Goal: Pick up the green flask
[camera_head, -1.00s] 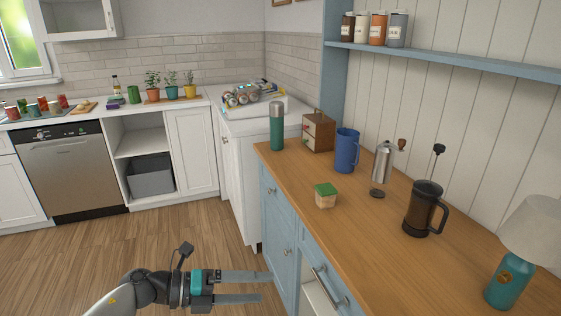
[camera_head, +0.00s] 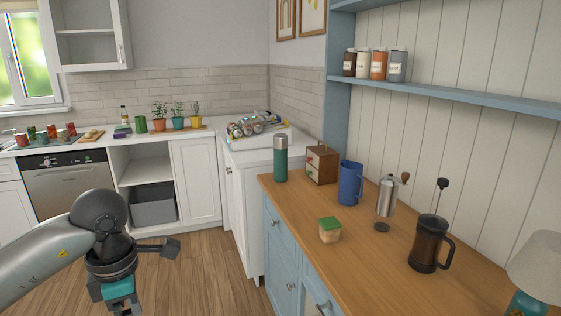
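The green flask (camera_head: 280,163) stands upright on the wooden counter (camera_head: 330,280), near its far left corner. It has a green body and a silver-grey cap, and nothing covers it. My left arm comes in from the left, and only the upper part of its gripper shows at the bottom edge, left of the counter and well short of the flask. Its fingers are out of the frame. My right gripper is not in the picture.
Right of the flask stand a small wooden drawer box (camera_head: 322,164), a blue mug (camera_head: 350,184), a metal grinder (camera_head: 387,197) and a French press (camera_head: 429,243). A lamp (camera_head: 538,265) stands at the right. The counter before the flask is clear.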

